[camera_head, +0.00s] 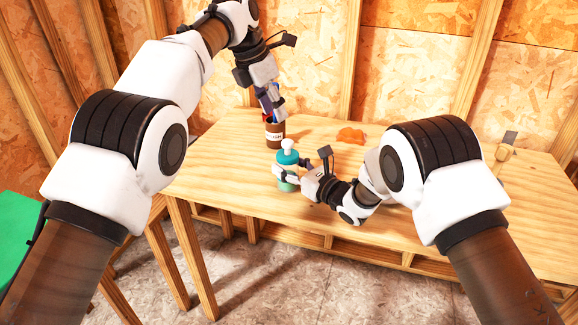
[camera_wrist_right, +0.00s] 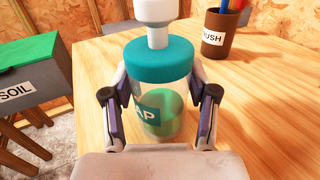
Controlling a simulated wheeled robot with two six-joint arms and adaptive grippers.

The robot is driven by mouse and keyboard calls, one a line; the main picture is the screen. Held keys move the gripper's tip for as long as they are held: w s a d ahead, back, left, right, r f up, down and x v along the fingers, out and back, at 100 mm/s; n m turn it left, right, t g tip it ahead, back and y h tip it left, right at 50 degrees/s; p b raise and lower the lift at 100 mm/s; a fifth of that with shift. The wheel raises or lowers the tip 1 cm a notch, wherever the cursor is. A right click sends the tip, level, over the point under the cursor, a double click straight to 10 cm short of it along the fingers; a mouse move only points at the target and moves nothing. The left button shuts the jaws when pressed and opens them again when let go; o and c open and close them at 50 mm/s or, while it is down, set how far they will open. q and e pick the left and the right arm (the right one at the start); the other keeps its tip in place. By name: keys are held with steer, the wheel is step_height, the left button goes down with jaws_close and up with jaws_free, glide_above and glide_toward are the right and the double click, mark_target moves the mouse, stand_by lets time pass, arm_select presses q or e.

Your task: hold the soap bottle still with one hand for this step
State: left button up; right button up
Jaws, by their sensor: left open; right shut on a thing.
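The soap bottle (camera_head: 287,158) stands upright on the workbench, with a teal lid, a white pump and a clear body with green liquid. In the right wrist view the bottle (camera_wrist_right: 160,60) sits between both fingers, its label partly showing "AP". My right gripper (camera_head: 285,178) is shut on the bottle's body from the right. My left gripper (camera_head: 272,102) is open, pointing down just above the brown cup behind the bottle. Whether its fingers touch the cup's contents is not clear.
The brown cup (camera_head: 275,140) holds red and blue items; it also shows in the wrist view (camera_wrist_right: 222,36). An orange lump (camera_head: 350,135) lies right of it. A handled tool (camera_head: 506,147) lies at the bench's (camera_head: 440,185) far right. A green-topped soil box (camera_wrist_right: 32,72) stands left.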

mark_target(288, 141)
stand_by(0.4)
arm_select(q)
steer(key=shift+o, duration=1.4)
steer(key=s+d+f+m+g+h, duration=0.3)
steer(key=s+d+f+m+h, duration=0.15)
steer(key=m+h, duration=0.4)
steer(key=w+a+f+n+t+h, duration=0.2)
steer(key=a+f+n+t+h, duration=0.35)
steer(key=a+t, duration=0.5)
steer(key=shift+n+g+y, duration=0.4)
steer(key=shift+g+y, duration=0.1)
steer(key=shift+g, duration=0.45)
steer(key=x, duration=1)
steer(key=shift+w+d+f, duration=0.15)
steer(key=shift+w+f, duration=0.1)
steer(key=shift+w, duration=0.05)
